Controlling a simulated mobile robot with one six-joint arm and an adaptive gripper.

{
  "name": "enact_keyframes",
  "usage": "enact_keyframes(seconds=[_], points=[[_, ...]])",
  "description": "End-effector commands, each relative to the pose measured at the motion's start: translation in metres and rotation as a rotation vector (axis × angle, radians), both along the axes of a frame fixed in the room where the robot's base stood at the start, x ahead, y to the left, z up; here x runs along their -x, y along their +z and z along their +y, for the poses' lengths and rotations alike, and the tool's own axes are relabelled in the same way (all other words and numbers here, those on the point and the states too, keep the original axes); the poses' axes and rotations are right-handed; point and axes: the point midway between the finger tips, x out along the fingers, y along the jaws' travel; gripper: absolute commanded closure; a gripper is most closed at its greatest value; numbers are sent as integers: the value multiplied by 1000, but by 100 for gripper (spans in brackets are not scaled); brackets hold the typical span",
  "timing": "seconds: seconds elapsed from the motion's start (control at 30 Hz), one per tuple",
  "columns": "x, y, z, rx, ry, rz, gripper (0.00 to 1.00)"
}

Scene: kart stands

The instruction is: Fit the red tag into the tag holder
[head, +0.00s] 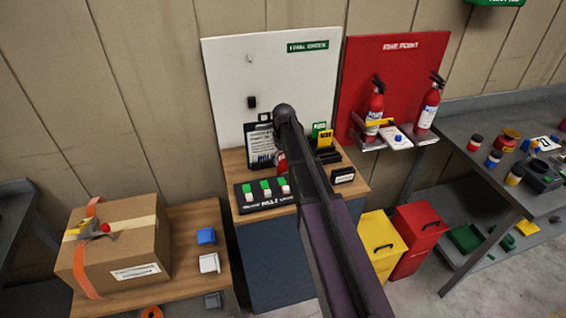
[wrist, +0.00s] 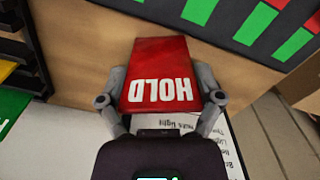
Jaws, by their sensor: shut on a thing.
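My gripper (wrist: 160,82) is shut on the red tag (wrist: 158,62), with one finger at each side edge. The tag's white word HOLD reads upside down in the wrist view. In the head view, part of the red tag (head: 281,162) shows beside my arm, above the wooden bench top. The black tag holder (head: 343,176) stands to the right of it, with a green tag (head: 318,130) and a yellow tag (head: 326,140) at its back. In the wrist view, the slotted black holder (wrist: 22,50) is at the left edge, apart from the red tag and partly cut off.
A clipboard (head: 260,146) stands behind my gripper. My arm hides part of the bench top.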

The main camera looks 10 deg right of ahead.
Motion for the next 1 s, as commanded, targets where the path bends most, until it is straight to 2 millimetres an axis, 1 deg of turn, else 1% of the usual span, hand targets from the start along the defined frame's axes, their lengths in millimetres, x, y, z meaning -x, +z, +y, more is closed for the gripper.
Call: enact_keyframes(seconds=[0.2, 0.37, 0.57, 0.8, 0.83, 0.87, 1.0], points=[[0, 1, 0, 0, 0, 0, 54], [0, 6, 0, 0, 0, 0, 54], [0, 18, 0, 0, 0, 0, 54], [0, 40, 0, 0, 0, 0, 54], [6, 40, 0, 0, 0, 0, 54], [17, 38, 1, 0, 0, 0, 54], [50, 40, 2, 0, 0, 0, 54]])
